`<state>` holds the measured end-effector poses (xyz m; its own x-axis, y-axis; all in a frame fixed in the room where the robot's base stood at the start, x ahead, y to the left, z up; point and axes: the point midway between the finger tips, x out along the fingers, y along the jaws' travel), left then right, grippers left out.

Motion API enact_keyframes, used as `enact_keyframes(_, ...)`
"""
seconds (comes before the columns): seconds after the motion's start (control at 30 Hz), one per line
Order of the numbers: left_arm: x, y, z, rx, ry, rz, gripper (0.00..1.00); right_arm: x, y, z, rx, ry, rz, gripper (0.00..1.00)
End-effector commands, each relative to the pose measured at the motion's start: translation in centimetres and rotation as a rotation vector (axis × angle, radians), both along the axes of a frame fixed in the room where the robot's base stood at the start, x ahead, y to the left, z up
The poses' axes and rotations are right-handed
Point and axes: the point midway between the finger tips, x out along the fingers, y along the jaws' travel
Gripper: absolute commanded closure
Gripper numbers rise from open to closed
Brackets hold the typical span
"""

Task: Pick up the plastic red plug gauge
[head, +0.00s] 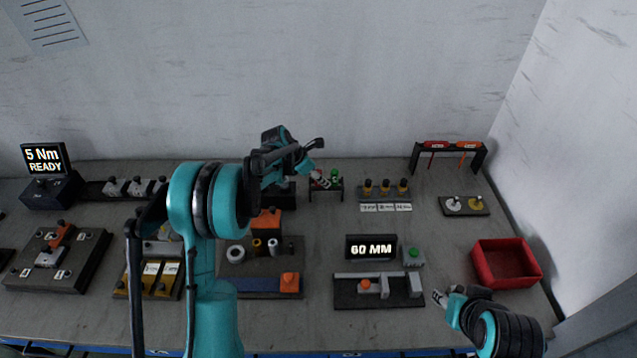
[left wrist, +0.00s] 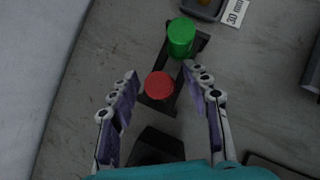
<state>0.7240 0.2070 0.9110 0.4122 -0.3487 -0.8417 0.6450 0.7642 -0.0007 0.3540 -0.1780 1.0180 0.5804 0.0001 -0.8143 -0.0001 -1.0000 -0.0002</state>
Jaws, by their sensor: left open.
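The red plug gauge (left wrist: 159,85) stands in a dark holder (left wrist: 187,72), seen from above in the left wrist view as a round red top. A green plug gauge (left wrist: 181,37) stands in the same holder, farther up the picture; it also shows in the head view (head: 336,175). My left gripper (left wrist: 161,80) is open, with one finger on each side of the red gauge and nothing held. Whether the fingers touch it cannot be told. In the head view the gripper partly covers the red gauge. My right gripper (head: 439,298) is at the lower right, too small to read.
Bare table lies between the holder and the display.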

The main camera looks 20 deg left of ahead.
Motion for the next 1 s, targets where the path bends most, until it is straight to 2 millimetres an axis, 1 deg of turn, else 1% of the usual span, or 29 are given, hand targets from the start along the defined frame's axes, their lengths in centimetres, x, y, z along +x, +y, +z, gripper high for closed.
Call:
enact_keyframes(0.13,0.0,0.0,0.1,0.0,0.0,0.0,0.52,0.0,0.0,0.1,0.0,0.0,0.0,0.6)
enact_keyframes(0.17,0.0,0.0,0.1,0.0,0.0,0.0,0.58,0.0,0.0,0.1,0.0,0.0,0.0,0.6)
enact_keyframes(0.2,0.0,0.0,0.1,0.0,0.0,0.0,0.68,0.0,0.0,0.1,0.0,0.0,0.0,0.6)
enact_keyframes(0.27,0.0,0.0,0.1,0.0,0.0,0.0,0.84,0.0,0.0,0.1,0.0,0.0,0.0,0.6)
enact_keyframes(0.3,0.0,0.0,0.1,0.001,0.001,0.0,0.95,0.0,0.0,0.1,0.0,0.0,0.0,0.6)
enact_keyframes(0.33,0.0,0.0,0.1,0.001,0.001,0.0,1.0,0.0,0.0,0.1,0.0,0.0,0.0,0.6)
enact_keyframes(0.63,-0.1,0.0,0.2,0.001,0.001,0.0,1.0,0.0,0.0,0.1,0.0,0.0,0.0,0.6)
enact_keyframes(0.73,-0.1,0.0,0.5,0.001,0.0,-0.001,1.0,0.0,0.0,0.3,0.0,0.0,0.0,0.6)
enact_keyframes(0.87,-0.1,0.0,1.7,0.001,0.001,0.0,1.0,0.0,0.0,0.8,0.0,0.0,0.0,0.6)
enact_keyframes(1.0,0.0,0.0,3.9,0.001,0.0,-0.001,1.0,0.0,0.0,1.8,0.0,0.0,0.0,0.6)
